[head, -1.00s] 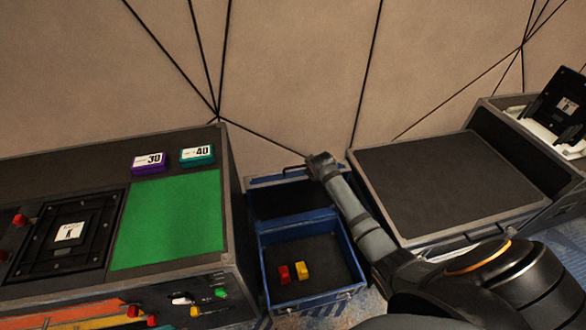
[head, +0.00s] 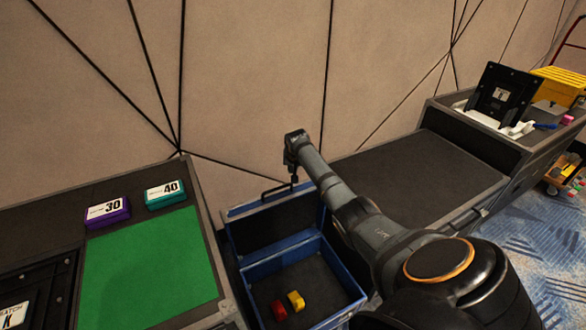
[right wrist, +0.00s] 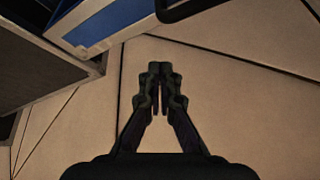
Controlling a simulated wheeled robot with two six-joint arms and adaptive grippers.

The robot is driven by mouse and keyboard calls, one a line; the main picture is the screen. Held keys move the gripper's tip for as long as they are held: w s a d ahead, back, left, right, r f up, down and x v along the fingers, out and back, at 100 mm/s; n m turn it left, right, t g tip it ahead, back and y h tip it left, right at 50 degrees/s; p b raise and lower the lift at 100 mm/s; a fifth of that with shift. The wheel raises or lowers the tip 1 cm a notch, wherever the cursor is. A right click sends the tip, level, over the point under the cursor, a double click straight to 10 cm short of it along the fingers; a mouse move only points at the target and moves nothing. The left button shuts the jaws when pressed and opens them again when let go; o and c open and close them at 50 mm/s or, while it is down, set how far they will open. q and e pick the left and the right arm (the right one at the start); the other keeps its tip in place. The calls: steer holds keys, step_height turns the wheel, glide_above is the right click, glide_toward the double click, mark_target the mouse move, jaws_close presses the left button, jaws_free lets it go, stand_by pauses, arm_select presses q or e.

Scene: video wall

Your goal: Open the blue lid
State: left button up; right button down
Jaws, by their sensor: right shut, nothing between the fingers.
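The blue lid (head: 232,236) stands raised at the back of the blue case (head: 338,283), its dark inner face showing. A black handle (head: 274,194) sticks up from the lid's far edge. In the right wrist view, the lid's blue edge (right wrist: 112,22) and the handle (right wrist: 184,7) are at the top. My right gripper (right wrist: 160,76) is shut and empty, apart from the lid in that picture, with bare wall behind its fingers. In the head view my right arm reaches beside the lid, and its fingers are hard to make out. My left gripper is out of view.
A red block (head: 279,311) and a yellow block (head: 296,300) lie in the case. A console with a green panel (head: 150,270) stands close at left. A dark-topped case (head: 410,180) stands at right, partly behind my arm. The wall is close behind.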

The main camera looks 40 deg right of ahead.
steer(key=shift+s+a+f+p, duration=0.2)
steer(key=shift+s+a+f, duration=0.15)
steer(key=shift+f, duration=0.2)
steer(key=shift+s+a+f+p, duration=0.2)
steer(key=shift+s+a+f, duration=0.1)
steer(key=shift+f, duration=0.25)
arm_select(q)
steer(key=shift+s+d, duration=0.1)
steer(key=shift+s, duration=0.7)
arm_select(e)
steer(key=shift+s+a+f, duration=0.2)
steer(key=shift+s+a, duration=0.15)
steer(key=shift+s, duration=0.05)
